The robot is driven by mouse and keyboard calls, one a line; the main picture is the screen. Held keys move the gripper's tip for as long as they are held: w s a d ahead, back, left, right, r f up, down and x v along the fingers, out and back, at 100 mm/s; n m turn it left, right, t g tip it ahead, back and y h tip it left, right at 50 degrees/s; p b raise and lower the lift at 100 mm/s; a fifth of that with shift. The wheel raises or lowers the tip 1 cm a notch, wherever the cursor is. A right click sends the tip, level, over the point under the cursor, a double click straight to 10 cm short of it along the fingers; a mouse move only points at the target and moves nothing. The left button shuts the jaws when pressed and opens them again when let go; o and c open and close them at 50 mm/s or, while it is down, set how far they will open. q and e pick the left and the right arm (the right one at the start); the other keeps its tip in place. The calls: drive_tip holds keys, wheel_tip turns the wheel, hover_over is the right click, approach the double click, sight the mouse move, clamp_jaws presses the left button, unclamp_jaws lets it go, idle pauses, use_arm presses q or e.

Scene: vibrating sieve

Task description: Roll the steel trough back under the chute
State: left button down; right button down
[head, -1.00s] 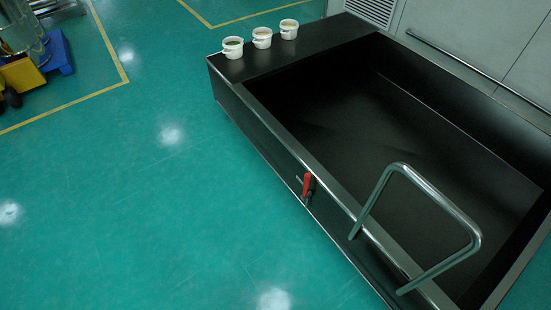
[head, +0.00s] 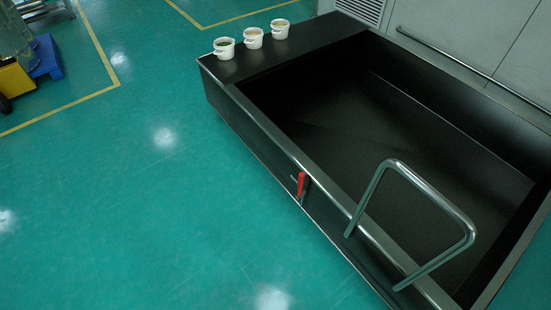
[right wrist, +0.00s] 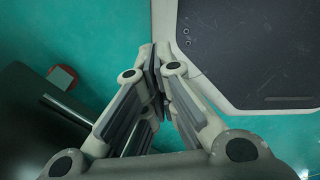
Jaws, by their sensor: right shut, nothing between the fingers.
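The steel trough (head: 262,133) is a long, dark, open box with a bright metal rim, filling the right of the head view. A bent tube handle (head: 428,188) rises from its near end. A red lever (head: 301,184) sticks out of its left side wall. In the right wrist view my right gripper (right wrist: 157,78) is shut and empty. A dark body with a bright edge (right wrist: 62,105), probably the trough, lies left of the gripper, with a small red part (right wrist: 62,76) beside it. The fingers look apart from both. My left gripper is in neither view. No chute can be made out.
Three white cups (head: 253,38) stand on the trough's flat far end. A grey wall panel with a rail (head: 470,67) runs behind its right side. Yellow lines (head: 98,42) and a blue-and-yellow cart (head: 46,58) are at the upper left. The green floor left of the trough is clear.

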drive_tip(key=c, duration=1.5)
unclamp_jaws()
drive_tip(key=shift+w+d, duration=0.1)
drive_tip(key=shift+c, duration=0.2)
drive_tip(key=shift+o, duration=1.1)
drive_tip(key=shift+w+d, duration=0.15)
drive_tip(key=shift+w, duration=0.15)
drive_tip(key=shift+o, duration=0.2)
drive_tip(key=w+r+t, duration=0.3)
drive_tip(key=w, duration=0.6)
drive_tip(key=shift+r+m, duration=0.3)
drive_tip(key=shift+r, duration=0.05)
drive_tip(key=m+t+y, duration=0.1)
drive_tip(key=t, duration=1.3)
approach(377, 185)
drive_tip(key=w, duration=1.1)
drive_tip(key=shift+w+a+r, duration=0.1)
drive_tip(key=shift+w+a, duration=0.1)
drive_tip(key=shift+a, duration=0.15)
